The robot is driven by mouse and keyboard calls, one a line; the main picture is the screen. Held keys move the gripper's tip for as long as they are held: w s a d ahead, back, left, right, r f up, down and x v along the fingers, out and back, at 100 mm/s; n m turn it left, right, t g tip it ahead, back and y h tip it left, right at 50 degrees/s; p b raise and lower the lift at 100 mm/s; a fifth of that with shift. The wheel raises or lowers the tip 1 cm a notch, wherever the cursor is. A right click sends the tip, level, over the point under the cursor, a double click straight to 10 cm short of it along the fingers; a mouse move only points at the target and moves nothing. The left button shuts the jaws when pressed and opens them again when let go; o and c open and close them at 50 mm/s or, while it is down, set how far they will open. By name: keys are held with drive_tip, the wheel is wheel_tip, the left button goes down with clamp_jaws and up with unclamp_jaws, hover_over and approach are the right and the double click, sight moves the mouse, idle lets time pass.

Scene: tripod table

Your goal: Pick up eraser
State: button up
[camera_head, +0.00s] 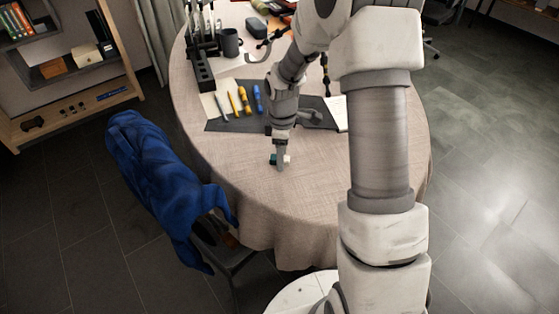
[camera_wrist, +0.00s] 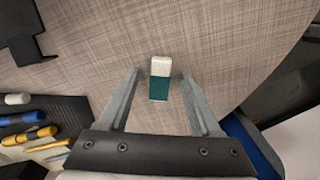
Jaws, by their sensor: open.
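The eraser (camera_wrist: 160,79) is a small block, white at one end with a dark teal sleeve. In the wrist view it lies on the beige cloth of the table, between and slightly beyond the fingertips. My gripper (camera_wrist: 158,75) is open, with one finger on each side of the eraser and clear cloth between them. In the head view, the eraser (camera_head: 287,158) shows as a small white and teal patch at my gripper (camera_head: 279,162), partly hidden by the fingers. I cannot tell the exact height of the fingertips above the cloth.
A dark mat (camera_head: 232,125) with several coloured tools lies behind my gripper on the round table (camera_head: 310,200). A black rack (camera_head: 201,70) and a dark mug (camera_head: 230,43) stand farther back. A chair with a blue cloth (camera_head: 160,175) is at the left. The table's front is clear.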

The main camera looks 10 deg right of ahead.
clamp_jaws()
drive_tip(key=shift+r, duration=0.15)
wheel_tip(320, 180, up, 4)
drive_tip(key=shift+r+p, duration=0.1)
drive_tip(key=shift+p, duration=0.6)
drive_tip(key=s+d+r+p, duration=0.2)
drive_tip(key=s+d+r, duration=0.4)
drive_tip(key=s+d, duration=0.2)
drive_tip(key=shift+d+r, duration=0.2)
drive_tip(key=shift+r, duration=0.1)
drive_tip(key=shift+s, duration=0.1)
